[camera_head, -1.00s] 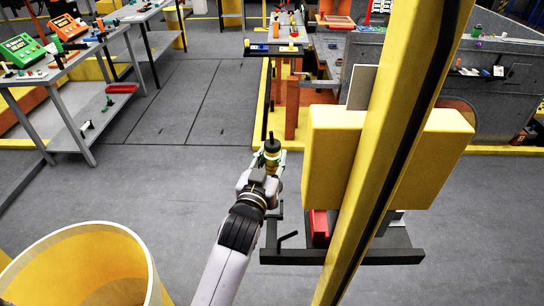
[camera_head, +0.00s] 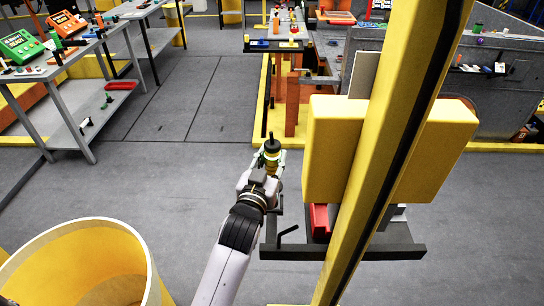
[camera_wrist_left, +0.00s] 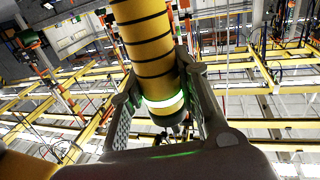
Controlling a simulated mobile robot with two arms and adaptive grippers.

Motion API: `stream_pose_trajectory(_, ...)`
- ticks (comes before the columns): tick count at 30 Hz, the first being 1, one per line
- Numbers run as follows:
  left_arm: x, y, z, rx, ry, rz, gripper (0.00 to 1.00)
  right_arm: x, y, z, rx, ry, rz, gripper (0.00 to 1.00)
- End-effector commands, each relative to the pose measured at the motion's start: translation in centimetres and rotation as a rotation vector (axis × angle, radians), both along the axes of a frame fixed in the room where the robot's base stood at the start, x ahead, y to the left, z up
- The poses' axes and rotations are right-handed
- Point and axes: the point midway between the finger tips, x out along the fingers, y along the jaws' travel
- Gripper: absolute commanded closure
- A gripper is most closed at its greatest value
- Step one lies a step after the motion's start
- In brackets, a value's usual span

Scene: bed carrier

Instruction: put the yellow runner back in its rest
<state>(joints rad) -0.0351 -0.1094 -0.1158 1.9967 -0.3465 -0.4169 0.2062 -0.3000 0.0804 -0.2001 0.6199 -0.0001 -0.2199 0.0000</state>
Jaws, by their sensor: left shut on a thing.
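My left gripper (camera_head: 271,160) is in the middle of the head view, shut on a yellow cylinder with black rings, which I take for the yellow runner (camera_head: 271,152). Its dark top end stands up from the fingers. In the left wrist view the runner (camera_wrist_left: 147,40) lies between the two fingers (camera_wrist_left: 160,100), with a bright green-white band near its lower end. The held runner appears clear of other things, but its distance from the dark frame behind is hard to judge. I cannot make out its rest for certain. My right gripper is not in view.
A yellow post (camera_head: 400,130) slants across the right, in front of a yellow block (camera_head: 335,150) and a dark frame (camera_head: 390,251) with a hook. A yellow bin (camera_head: 80,265) stands at lower left. Workbenches (camera_head: 75,60) stand at left. Grey floor (camera_head: 190,190) between is clear.

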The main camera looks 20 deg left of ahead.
Motion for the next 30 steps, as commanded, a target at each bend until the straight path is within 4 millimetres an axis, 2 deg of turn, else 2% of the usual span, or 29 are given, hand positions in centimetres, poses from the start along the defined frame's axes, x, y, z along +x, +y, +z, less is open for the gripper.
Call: stream_pose_trajectory(30, 0.0, 0.0, -1.9, -0.001, -0.01, 0.0, 1.0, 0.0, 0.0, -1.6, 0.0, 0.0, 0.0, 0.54)
